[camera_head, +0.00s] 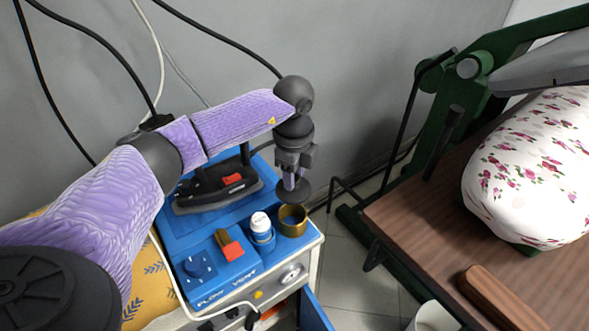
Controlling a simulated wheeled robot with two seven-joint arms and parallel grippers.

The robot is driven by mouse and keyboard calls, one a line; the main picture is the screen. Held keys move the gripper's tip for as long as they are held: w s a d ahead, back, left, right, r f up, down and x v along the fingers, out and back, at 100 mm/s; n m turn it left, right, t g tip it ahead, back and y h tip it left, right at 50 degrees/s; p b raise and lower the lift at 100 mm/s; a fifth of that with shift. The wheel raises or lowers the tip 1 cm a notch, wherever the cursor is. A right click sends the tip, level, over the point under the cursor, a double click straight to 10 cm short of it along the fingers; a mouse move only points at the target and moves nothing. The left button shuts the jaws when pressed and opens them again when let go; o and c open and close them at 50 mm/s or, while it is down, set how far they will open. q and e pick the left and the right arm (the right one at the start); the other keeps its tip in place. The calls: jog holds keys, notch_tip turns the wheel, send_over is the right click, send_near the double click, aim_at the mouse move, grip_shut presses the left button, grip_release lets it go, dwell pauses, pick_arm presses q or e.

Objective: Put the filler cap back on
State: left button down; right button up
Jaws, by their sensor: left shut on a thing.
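My left gripper (291,176) is shut on the filler cap (294,192), a dark grey disc with a stem between the fingers. The cap hangs above the brass-coloured filler neck (292,226), a round open ring at the right corner of the blue steam unit (207,291). The cap's lower edge overlaps the back of the neck's opening in the picture; a gap seems to show, but its height is hard to tell. My right gripper is not in view.
A white-topped bottle or knob (260,224) stands in a blue holder left of the neck. A black iron (218,188) rests behind it. A red switch (230,247) is in front. A pressing table (440,229) with a floral pad stands at right.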

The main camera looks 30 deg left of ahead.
aim_at(293, 196)
pick_arm(q)
notch_tip(293, 196, down, 5)
jog(key=b, duration=0.4)
jog(key=shift+s+a+r+b, duration=0.1)
jog(key=shift+b, duration=0.2)
jog(key=shift+f, duration=0.75)
jog(key=shift+r+p, duration=0.1)
jog(key=shift+p, duration=0.25)
jog(key=shift+f, duration=0.2)
dwell(0.8)
jog(key=shift+p, duration=0.4)
grip_release()
dwell(0.5)
